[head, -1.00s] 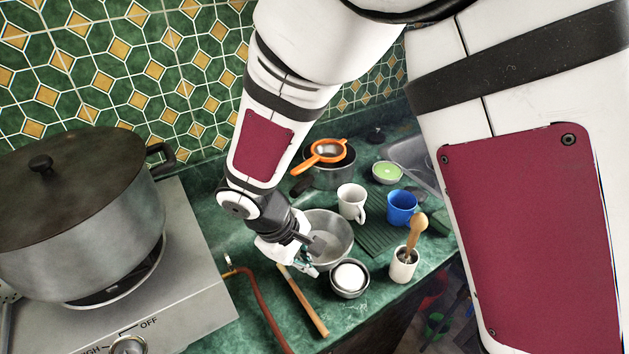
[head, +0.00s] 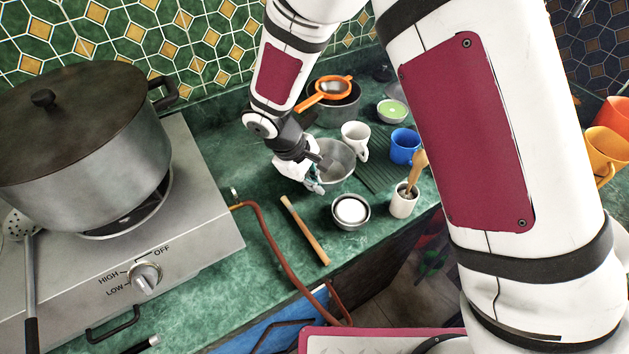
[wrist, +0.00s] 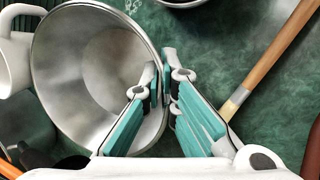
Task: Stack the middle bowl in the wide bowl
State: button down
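A large steel bowl (head: 338,160) is on the green counter side, partly hidden by my gripper (head: 316,186). In the wrist view this steel bowl (wrist: 85,85) fills the left, its open mouth facing the camera. My gripper (wrist: 166,72) has one teal-padded finger inside the bowl and one outside, close together with the rim between their tips. A smaller steel bowl (head: 337,219) with a round white thing in it stands nearer the counter's front. A light bowl (head: 392,119) with green inside stands at the back. I cannot tell which are the named middle and wide bowls.
A white mug (head: 355,139), a blue mug (head: 403,146) and a cup (head: 402,205) with a wooden tool stand to the right. A wooden-handled tool (head: 305,230) lies in front. A pot (head: 335,105) with an orange strainer is behind. A hotplate (head: 205,190) is left.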

jog(key=shift+f, duration=0.1)
jog(key=c, duration=2.3)
grip_release()
jog(key=o, duration=0.5)
jog(key=v, duration=1.2)
jog(key=shift+b, duration=0.3)
